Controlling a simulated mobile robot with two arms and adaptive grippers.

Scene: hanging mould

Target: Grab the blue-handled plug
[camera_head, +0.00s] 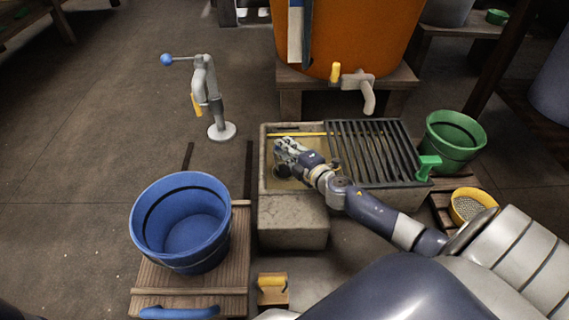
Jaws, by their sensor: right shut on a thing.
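My right gripper (284,161) is down in the left, open part of the stone basin (290,210), its arm coming in from the lower right. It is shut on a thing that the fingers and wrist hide. I cannot make out a blue plug handle there, as the hand covers that part of the basin. My left gripper is not in view.
A dark grate (375,150) covers the basin's right part. An orange vat (345,35) with a tap (365,85) stands behind. A blue bucket (180,222) is at left, a green bucket (455,138) and yellow bowl (470,205) at right. A grey hand pump (210,95) stands back left.

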